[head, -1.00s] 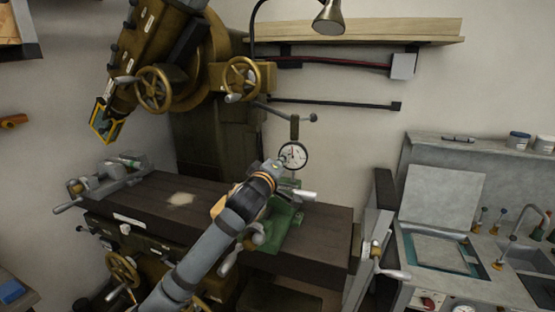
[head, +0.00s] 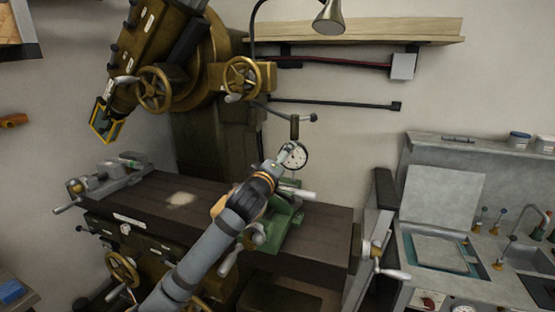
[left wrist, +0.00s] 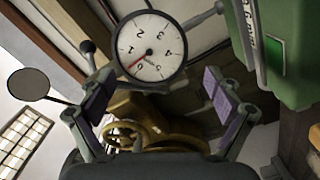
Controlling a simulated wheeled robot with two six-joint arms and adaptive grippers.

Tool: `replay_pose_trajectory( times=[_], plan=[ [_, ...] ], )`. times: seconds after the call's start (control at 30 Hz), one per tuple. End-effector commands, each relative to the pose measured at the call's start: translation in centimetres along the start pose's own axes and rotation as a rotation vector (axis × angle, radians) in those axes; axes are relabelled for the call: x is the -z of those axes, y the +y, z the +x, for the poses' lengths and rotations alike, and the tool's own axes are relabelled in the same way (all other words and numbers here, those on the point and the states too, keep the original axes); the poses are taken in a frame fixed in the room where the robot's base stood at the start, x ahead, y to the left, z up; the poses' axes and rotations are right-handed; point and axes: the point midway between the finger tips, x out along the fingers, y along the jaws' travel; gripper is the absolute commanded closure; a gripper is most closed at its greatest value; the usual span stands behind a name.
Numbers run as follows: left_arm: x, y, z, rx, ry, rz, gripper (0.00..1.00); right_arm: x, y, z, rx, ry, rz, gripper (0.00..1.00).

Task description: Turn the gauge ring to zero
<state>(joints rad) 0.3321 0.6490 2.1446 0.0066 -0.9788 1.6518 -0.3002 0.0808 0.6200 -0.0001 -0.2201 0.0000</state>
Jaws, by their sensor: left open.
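The dial gauge (head: 295,156) hangs on a jointed arm above the machine table, with a white face, numerals and a dark ring around it. In the left wrist view the gauge (left wrist: 152,48) fills the upper middle, and its red needle points to the lower left of the face. My left gripper (head: 284,154) reaches up to the gauge in the head view and partly overlaps its left side. In the left wrist view my left gripper (left wrist: 160,100) is open, its two padded fingers apart below the gauge, with nothing between them. My right gripper is not in view.
A green vise (head: 275,230) stands on the dark machine table (head: 325,228) below the gauge; its green body also shows close at right in the left wrist view (left wrist: 270,50). A grey vise (head: 110,177) sits at the table's left end. A sink bench (head: 470,270) stands at right.

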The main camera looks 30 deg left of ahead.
Motion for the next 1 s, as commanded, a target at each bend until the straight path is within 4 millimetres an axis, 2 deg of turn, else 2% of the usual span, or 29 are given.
replay_pose_trajectory(
  times=[0.4,0.73,0.9,1.0],
  plan=[
    [0.0,-0.1,-0.3,-0.001,0.001,0.002,0.09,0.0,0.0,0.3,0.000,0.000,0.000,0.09],
    [-0.3,-0.5,-4.8,-0.003,0.002,0.009,0.09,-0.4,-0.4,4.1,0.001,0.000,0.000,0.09],
    [-0.2,-0.4,-6.3,-0.005,0.002,0.004,0.09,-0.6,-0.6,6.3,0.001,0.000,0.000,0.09],
    [-0.1,-0.2,-6.9,-0.003,0.002,0.002,0.09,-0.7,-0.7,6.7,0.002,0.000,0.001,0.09]
  ],
)
